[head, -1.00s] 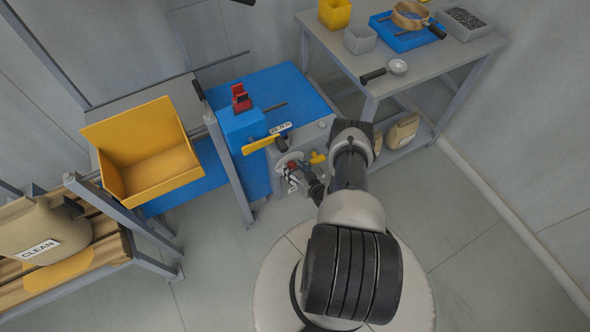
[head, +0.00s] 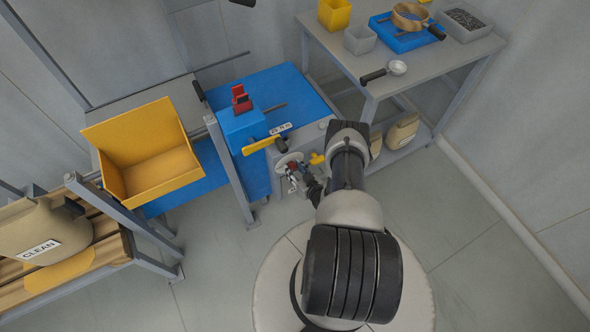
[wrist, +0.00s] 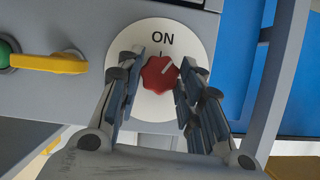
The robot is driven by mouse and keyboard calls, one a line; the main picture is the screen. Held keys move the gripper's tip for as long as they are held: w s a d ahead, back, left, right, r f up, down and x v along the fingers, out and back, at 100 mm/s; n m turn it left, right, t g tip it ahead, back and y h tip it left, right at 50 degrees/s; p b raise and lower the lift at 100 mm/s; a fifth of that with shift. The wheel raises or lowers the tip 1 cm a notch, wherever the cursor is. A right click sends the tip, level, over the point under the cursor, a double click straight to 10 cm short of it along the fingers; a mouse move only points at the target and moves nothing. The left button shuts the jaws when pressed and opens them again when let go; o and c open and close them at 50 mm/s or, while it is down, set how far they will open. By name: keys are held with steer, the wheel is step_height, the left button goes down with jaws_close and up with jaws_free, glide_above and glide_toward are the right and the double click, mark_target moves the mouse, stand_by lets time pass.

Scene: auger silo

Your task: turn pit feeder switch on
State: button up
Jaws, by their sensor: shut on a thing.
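The pit feeder switch is a red lobed knob (wrist: 158,75) on a round white dial (wrist: 160,32) marked ON at the top in the wrist view. The white line on the knob points up and to the right, a little right of the tick under ON. My gripper (wrist: 160,84) has one finger on each side of the knob and is shut on it. In the head view my gripper (head: 302,183) is at the white dial (head: 289,160) on the front of the grey machine. The knob is small and partly hidden there.
A yellow handle (wrist: 50,64) on a green hub is left of the dial in the wrist view. In the head view a yellow lever (head: 257,146) is above the dial. A yellow bin (head: 150,160) stands left, a table (head: 430,65) right. Floor is clear at right.

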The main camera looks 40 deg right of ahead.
steer(key=shift+a+n+h+p, duration=0.2)
steer(key=shift+n+h+p, duration=0.15)
steer(key=shift+n+h, duration=0.5)
steer(key=shift+n+g+h, duration=0.3)
steer(key=shift+n+h, duration=0.25)
steer(key=shift+n, duration=0.7)
steer(key=o, duration=1.1)
steer(key=shift+c, duration=0.2)
steer(key=v, duration=0.7)
steer(key=shift+s, duration=0.2)
